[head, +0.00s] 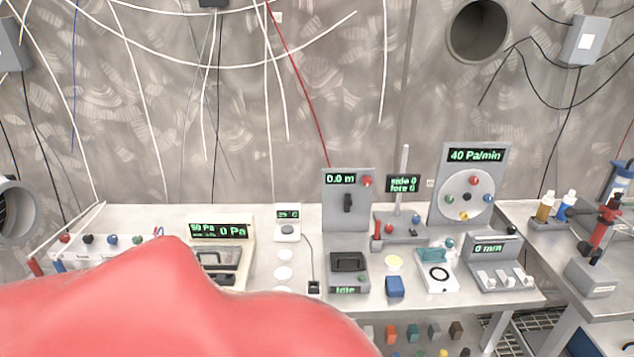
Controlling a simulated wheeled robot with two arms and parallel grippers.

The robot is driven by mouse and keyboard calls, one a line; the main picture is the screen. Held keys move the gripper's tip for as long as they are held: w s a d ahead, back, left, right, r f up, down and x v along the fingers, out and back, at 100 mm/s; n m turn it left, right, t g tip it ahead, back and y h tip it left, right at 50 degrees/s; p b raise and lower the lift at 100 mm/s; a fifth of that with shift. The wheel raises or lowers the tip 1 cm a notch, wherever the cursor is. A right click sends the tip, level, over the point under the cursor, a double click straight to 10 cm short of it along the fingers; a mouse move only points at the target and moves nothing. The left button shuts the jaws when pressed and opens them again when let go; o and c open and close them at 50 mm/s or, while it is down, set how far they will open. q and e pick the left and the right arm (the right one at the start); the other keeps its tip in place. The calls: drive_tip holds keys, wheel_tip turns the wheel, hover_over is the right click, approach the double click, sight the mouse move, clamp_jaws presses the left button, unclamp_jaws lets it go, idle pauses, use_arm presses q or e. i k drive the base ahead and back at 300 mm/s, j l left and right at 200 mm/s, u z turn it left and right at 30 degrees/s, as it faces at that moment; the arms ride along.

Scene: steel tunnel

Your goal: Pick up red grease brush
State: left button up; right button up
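No object can be surely identified as the red grease brush at this size. A red-handled item (35,267) lies at the far left end of the bench, beside a blue-ended one (58,265). Another upright red item (604,228) with dark parts stands on the right bench. A large smooth red shape very close to the camera fills the lower left and hides the front left of the bench; I cannot tell what it is. Neither of my grippers shows.
The steel bench (300,245) carries gauges, a grey panel (348,212), a dial panel (468,195), a blue block (395,286) and a lever box (495,265). Small bottles (545,207) stand on the right bench. Several coloured blocks sit below the bench. Cables hang on the wall.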

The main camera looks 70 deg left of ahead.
sight(378, 223)
drive_tip(key=u, duration=1.8)
